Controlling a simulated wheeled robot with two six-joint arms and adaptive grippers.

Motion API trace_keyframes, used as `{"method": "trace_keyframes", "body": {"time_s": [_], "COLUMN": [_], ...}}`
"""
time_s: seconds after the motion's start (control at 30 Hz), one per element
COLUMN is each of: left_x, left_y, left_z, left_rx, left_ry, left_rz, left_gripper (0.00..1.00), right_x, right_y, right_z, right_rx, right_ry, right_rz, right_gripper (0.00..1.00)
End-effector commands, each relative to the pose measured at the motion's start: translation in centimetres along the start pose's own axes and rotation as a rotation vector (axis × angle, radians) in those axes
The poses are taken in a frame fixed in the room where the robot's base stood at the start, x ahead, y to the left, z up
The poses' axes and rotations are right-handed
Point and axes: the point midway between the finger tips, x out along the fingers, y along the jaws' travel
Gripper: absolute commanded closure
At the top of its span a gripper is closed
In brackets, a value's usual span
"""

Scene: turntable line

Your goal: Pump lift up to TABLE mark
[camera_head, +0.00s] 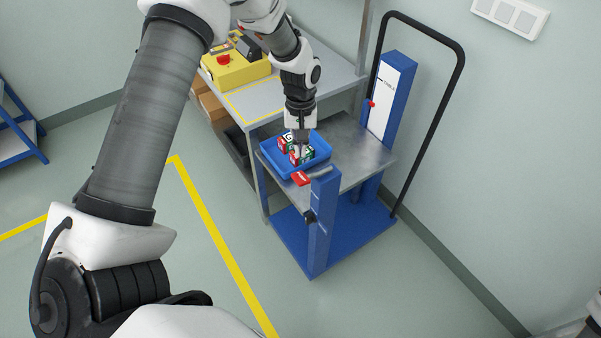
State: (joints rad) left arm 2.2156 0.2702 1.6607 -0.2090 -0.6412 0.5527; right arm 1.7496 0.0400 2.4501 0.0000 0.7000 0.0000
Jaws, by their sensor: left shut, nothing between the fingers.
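The blue lift (345,235) stands against the table, its grey platform (372,158) looking a little lower than the table top. A white scale (390,95) on its blue mast carries a dark mark with small lettering, too small to read surely. A red pointer (372,104) sits at the scale's left edge, below that mark. A lever with a red grip (301,179) is at the top of the front blue post (321,215). My left gripper (300,154) is shut and empty, pointing down over the tray, just behind the red grip; contact cannot be told. My right gripper is out of view.
A blue tray (268,158) with several red, green and white boxes (303,156) rests on the platform. The table (270,103) holds a yellow control box (235,68) with a red button. A black push handle (440,120) rises beside the wall.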

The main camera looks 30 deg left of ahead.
Motion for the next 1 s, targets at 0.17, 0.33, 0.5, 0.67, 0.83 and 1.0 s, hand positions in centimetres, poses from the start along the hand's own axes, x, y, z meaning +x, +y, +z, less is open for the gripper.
{"method": "trace_keyframes", "body": {"time_s": [0.17,0.33,0.5,0.67,0.83,1.0], "left_x": [0.6,2.5,5.0,6.8,7.1,7.0], "left_y": [0.0,0.0,0.0,0.0,0.0,0.0], "left_z": [0.0,-0.1,-0.1,-0.1,0.0,0.0], "left_rx": [0.000,0.000,0.000,0.000,0.000,0.000], "left_ry": [-0.001,-0.001,-0.001,0.000,0.000,0.000], "left_rz": [0.000,0.000,0.000,0.000,0.000,0.000], "left_gripper": [1.00,1.00,1.00,1.00,1.00,1.00], "right_x": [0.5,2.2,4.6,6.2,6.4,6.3], "right_y": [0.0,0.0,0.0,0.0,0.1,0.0], "right_z": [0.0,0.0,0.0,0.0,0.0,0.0], "right_rx": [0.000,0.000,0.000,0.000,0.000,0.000], "right_ry": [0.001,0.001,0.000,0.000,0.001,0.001], "right_rz": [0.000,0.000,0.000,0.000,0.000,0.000], "right_gripper": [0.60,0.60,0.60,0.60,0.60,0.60]}}
